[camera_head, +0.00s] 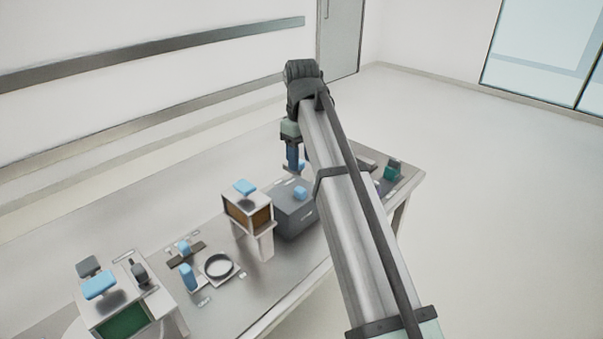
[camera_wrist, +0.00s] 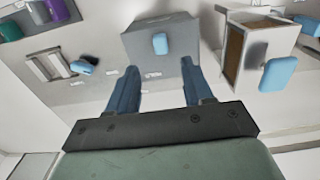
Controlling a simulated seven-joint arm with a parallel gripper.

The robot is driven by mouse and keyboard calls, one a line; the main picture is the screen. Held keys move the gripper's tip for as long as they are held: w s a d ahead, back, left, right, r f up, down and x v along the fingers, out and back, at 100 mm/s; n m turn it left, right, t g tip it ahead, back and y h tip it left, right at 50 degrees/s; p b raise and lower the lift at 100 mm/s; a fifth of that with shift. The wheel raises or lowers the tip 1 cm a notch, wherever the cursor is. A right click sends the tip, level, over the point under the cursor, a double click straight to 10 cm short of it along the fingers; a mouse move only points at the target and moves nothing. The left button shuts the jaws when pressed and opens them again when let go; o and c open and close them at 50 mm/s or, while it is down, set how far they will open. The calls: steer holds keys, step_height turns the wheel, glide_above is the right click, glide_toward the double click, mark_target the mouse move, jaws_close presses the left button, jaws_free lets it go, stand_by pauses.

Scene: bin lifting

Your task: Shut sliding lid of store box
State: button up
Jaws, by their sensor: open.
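The store box appears to be the grey box (camera_head: 291,222) on the table, with a light blue handle (camera_head: 300,193) on its top. In the wrist view the grey box (camera_wrist: 143,50) lies just ahead of my fingertips, and its blue handle (camera_wrist: 160,43) lies between the finger lines, beyond the tips. My gripper (camera_head: 294,166) is above and behind the box in the head view. In the wrist view my gripper (camera_wrist: 161,72) is open, with nothing between its fingers. I cannot tell how far the lid is slid. My arm hides part of the table right of the box.
A white box with a brown front (camera_head: 249,214) and blue handle stands close left of the grey box. A dark ring (camera_head: 218,267), small blue-handled parts and a white unit with a green front (camera_head: 124,321) are farther left. A green item (camera_head: 391,172) sits at the right end.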

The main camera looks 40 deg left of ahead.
steer(key=shift+r, duration=2.05)
